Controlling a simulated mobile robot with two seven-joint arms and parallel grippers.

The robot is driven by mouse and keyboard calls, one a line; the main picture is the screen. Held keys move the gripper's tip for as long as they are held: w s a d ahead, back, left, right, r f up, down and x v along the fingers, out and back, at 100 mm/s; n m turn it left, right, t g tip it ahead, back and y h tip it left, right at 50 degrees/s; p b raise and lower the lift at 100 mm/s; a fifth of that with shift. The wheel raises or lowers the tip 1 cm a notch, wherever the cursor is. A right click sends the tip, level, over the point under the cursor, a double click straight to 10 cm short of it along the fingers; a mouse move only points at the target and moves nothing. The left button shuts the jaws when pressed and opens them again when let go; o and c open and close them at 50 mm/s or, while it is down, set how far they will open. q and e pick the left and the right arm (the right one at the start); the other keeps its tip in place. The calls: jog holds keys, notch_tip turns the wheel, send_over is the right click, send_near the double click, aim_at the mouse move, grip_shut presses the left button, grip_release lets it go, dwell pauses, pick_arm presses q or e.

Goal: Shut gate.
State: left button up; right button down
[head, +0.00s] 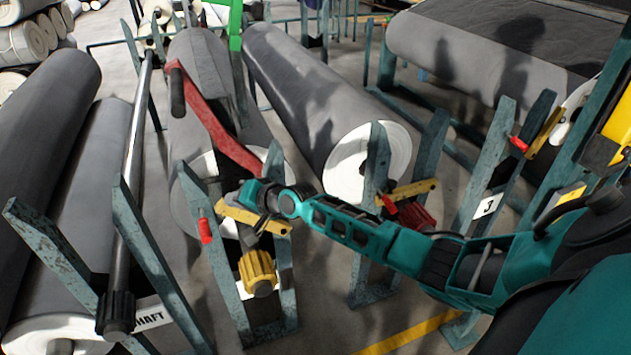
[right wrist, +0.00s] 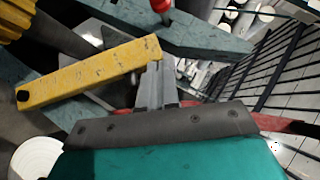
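The gate looks to be the yellow bar (head: 268,222) across the front of a teal roll stand (head: 222,272). It also shows in the right wrist view (right wrist: 90,76), with a dark bolt at its left end. Its other end lies near the upright bearing a red-handled pin (head: 205,230); I cannot tell whether it touches that upright. My right gripper (head: 250,192) is just behind the bar in the head view. In the right wrist view its grey fingers (right wrist: 157,85) look closed together beside the bar's free end; contact is unclear. My left gripper is not in view.
A yellow knobbed shaft end (head: 258,272) sits below the bar. A red lever (head: 215,125) rises behind. Another stand with a yellow bar (head: 410,191) and a big grey roll (head: 310,85) are to the right. A steel shaft (head: 137,150) lies left.

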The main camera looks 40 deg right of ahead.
aim_at(217, 212)
jog(key=shift+w+a+f+b, duration=0.15)
jog(key=shift+a+f, duration=0.25)
jog(key=shift+a, duration=0.1)
jog(key=shift+w+a+f+b, duration=0.15)
jog(key=shift+a+f, duration=0.2)
jog(key=shift+a, duration=0.15)
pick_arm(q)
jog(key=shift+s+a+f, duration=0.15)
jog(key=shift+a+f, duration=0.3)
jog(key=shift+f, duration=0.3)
pick_arm(e)
jog(key=shift+w+a+f, duration=0.2)
jog(key=shift+a+f, duration=0.45)
jog(key=shift+a, duration=0.05)
